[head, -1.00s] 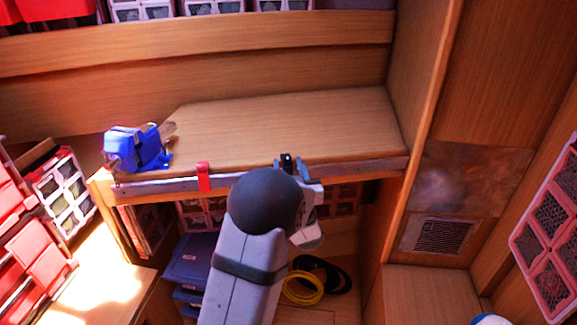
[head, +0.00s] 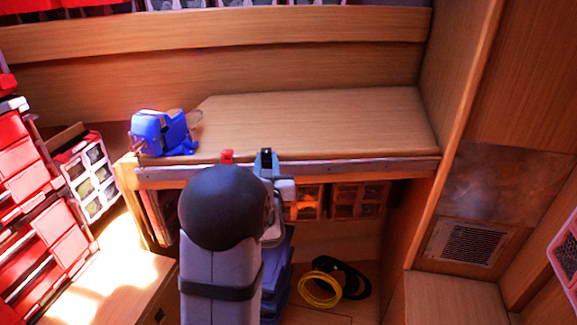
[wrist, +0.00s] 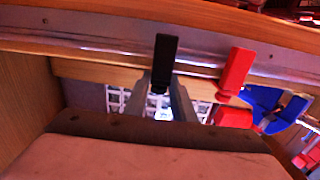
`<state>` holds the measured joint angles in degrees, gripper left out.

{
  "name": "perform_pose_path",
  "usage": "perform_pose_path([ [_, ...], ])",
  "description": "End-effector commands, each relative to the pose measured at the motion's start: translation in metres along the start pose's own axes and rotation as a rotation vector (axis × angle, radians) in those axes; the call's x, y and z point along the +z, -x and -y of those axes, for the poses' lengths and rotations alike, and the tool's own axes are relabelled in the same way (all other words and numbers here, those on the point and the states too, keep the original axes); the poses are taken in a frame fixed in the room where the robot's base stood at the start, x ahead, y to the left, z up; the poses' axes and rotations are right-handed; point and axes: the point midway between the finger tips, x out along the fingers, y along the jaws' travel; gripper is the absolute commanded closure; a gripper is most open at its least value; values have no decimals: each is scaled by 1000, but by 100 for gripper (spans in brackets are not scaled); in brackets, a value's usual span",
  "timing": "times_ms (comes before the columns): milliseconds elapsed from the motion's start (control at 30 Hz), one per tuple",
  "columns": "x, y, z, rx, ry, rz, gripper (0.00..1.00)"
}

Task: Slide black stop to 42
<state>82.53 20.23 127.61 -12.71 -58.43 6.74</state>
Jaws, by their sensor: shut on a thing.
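The black stop (head: 266,157) sits on the metal rail (head: 360,165) along the front edge of the wooden bench. My gripper (head: 267,172) is shut on the black stop. In the wrist view the black stop (wrist: 165,60) stands upright across the rail (wrist: 85,43), with the fingers (wrist: 164,92) at its lower end. The red stop (head: 227,156) is on the same rail, a short way to the left in the head view. The red stop also shows in the wrist view (wrist: 236,70), to the right of the black one. I cannot read any scale marks.
A blue tool (head: 162,133) is at the bench's left end. The rail right of my gripper is clear in the head view. Red bins (head: 50,210) stand at left. Yellow and black coils (head: 322,285) lie below the bench.

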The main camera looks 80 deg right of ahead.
Motion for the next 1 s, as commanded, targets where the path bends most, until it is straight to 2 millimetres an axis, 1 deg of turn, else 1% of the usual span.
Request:
perform_pose_path([
  [33,-1,0,7,-5,2,-6,100],
  [100,-2,0,9,-3,1,-6,100],
  [367,-3,0,9,-2,1,-5,100],
  [400,-3,0,9,-2,1,-5,74],
  [467,-3,0,9,-1,1,-5,60],
  [500,-2,0,9,-1,1,-5,58],
  [833,-1,2,8,0,0,-2,58],
  [1000,0,14,8,0,0,-2,58],
])
